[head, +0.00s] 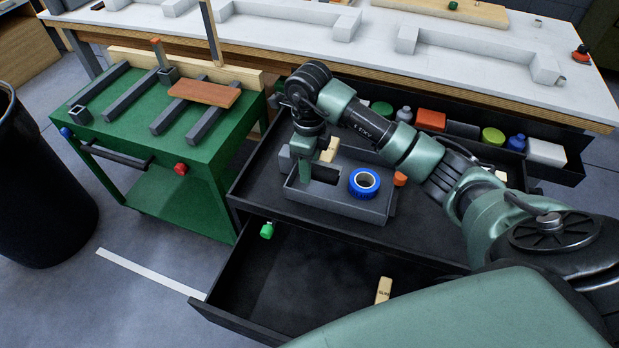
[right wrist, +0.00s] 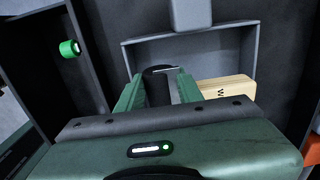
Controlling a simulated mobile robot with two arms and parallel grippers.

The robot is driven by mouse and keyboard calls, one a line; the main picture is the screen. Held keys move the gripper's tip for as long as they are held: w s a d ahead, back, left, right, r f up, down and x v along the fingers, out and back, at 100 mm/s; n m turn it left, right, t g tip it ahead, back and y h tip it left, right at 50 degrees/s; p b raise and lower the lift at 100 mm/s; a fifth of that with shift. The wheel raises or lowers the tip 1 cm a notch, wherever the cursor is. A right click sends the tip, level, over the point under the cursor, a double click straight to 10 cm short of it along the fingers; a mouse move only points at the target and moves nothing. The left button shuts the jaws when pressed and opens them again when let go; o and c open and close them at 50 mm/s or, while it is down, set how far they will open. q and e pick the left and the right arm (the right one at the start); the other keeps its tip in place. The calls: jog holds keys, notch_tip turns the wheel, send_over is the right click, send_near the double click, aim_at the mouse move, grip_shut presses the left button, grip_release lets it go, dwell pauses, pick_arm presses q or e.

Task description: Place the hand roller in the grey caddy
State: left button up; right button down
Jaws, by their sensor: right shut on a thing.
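The grey caddy (head: 345,208) stands on the black top of the drawer unit, and its grey wall also shows in the right wrist view (right wrist: 190,48). My right gripper (head: 305,180) points down at the left part of the caddy. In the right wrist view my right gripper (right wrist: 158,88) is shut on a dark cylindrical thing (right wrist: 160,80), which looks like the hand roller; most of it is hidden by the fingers. In the head view the roller cannot be made out clearly. Whether it touches the caddy floor I cannot tell. My left gripper is not in view.
A blue tape roll (head: 364,183) sits in the caddy's right part. A tan block (head: 330,149) is behind the gripper. An open drawer (head: 300,285) in front holds a green-capped item (head: 267,230) and a tan block (head: 383,290). A green cart (head: 200,150) stands left.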

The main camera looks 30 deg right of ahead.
aim_at(309, 189)
notch_tip(309, 189, down, 5)
jog(key=shift+f, duration=0.1)
dwell(0.3)
jog(key=shift+f, duration=0.2)
jog(key=c, duration=1.2)
grip_release()
notch_tip(309, 189, up, 12)
jog(key=p, duration=0.8)
jog(key=shift+r, duration=0.25)
